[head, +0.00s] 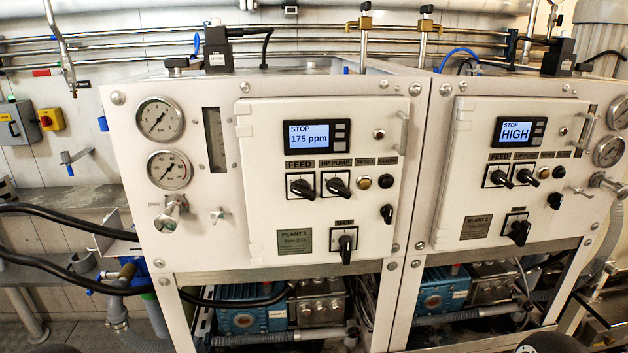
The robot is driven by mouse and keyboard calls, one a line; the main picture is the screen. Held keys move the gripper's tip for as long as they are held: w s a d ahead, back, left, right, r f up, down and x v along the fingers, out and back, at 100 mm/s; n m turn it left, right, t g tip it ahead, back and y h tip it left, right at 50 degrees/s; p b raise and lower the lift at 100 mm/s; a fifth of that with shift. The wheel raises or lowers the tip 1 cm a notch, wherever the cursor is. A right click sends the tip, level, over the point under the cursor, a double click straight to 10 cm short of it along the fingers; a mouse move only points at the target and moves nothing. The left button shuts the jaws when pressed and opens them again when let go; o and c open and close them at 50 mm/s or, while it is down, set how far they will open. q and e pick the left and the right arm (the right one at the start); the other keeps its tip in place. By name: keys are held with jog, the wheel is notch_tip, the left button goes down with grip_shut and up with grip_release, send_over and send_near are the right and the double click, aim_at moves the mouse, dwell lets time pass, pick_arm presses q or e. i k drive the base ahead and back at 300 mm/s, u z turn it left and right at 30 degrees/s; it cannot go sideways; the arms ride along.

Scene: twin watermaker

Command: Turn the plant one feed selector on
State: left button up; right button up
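The plant one feed selector (302,187) is a black rotary knob on a white square plate under the FEED label, on the left cabinet's door. Its handle points to the right and slightly down. The HP PUMP selector (338,187) is just right of it, its handle also pointing right and slightly down. Plant one's display (309,136) above reads STOP and 175 ppm. The green PLANT 1 plate (294,241) is lower on the same door. Neither of my grippers shows in the head view, and nothing touches the selector.
The MAIN switch (344,243) sits below, with its handle upright. A door handle (405,133) sticks out at the door's right edge. Two gauges (160,119) and a valve (170,212) are on the left. The plant two cabinet (515,180) stands right. The door's front is unobstructed.

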aim_at(300, 187)
jog(key=z, duration=1.1)
jog(key=k, duration=1.25)
jog(key=u, duration=0.7)
jog(key=i, duration=1)
jog(key=z, duration=0.05)
